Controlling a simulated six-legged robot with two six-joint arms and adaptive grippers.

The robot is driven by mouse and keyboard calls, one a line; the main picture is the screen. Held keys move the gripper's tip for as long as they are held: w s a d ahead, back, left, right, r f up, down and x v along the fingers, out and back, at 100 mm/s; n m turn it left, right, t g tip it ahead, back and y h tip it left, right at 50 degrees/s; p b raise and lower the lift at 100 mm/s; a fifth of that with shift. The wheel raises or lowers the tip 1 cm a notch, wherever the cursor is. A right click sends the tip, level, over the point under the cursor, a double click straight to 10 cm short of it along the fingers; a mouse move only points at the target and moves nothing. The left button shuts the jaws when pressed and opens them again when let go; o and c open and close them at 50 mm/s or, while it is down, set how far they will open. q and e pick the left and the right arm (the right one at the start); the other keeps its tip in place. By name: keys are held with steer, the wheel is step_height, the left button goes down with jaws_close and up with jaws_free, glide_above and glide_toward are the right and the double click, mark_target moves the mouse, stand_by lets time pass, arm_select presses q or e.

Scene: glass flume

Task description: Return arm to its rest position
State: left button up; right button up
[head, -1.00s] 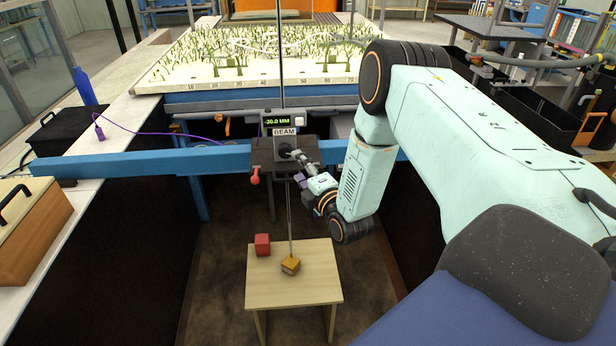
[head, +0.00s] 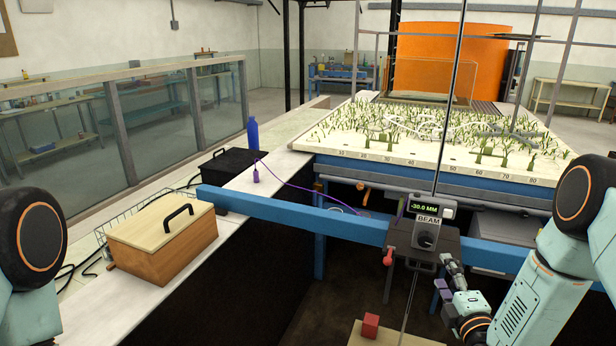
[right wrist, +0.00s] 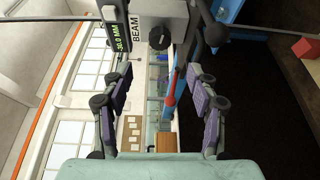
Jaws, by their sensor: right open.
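My right gripper (head: 446,280) is open and empty beside the beam control unit, at lower right in the head view. In the right wrist view its purple-padded fingers (right wrist: 162,92) are spread wide with nothing between them. The grey unit (head: 432,209) reads -30.0 MM and carries a BEAM label and a dark round knob (head: 426,241). The knob also shows ahead of the fingers in the right wrist view (right wrist: 160,38). A red lever (head: 388,257) hangs at the unit's left side. Part of my left arm shows at the left edge; its gripper is out of view.
A blue beam (head: 290,213) crosses in front of the planted flume bed (head: 350,145). A wooden box (head: 165,245), a black box (head: 232,163) and a blue bottle (head: 253,133) stand on the left ledge. A red cube (head: 370,326) sits on a low table below.

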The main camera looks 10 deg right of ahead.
steer(key=s+a+f+m+g+y+b, duration=0.1)
steer(key=s+a+f+m+g+b, duration=0.3)
steer(key=s+f+m, duration=0.55)
steer(key=s+a+f+m+g+y+b, duration=0.25)
steer(key=s+a+f+m+g, duration=0.3)
steer(key=f, duration=0.75)
steer(key=s+a+f+m+g+b, duration=0.1)
steer(key=s+a+f+g+b, duration=0.2)
steer(key=s+f+b, duration=0.5)
steer(key=s+a+f+m+g+b, duration=0.1)
steer(key=s+a+f+g+b, duration=0.3)
steer(key=s+f+b, duration=0.4)
steer(key=s+g, duration=0.1)
steer(key=s, duration=0.4)
steer(key=shift+s+a+f+h, duration=0.2)
steer(key=shift+s+a+h, duration=0.05)
steer(key=shift+s+h, duration=0.15)
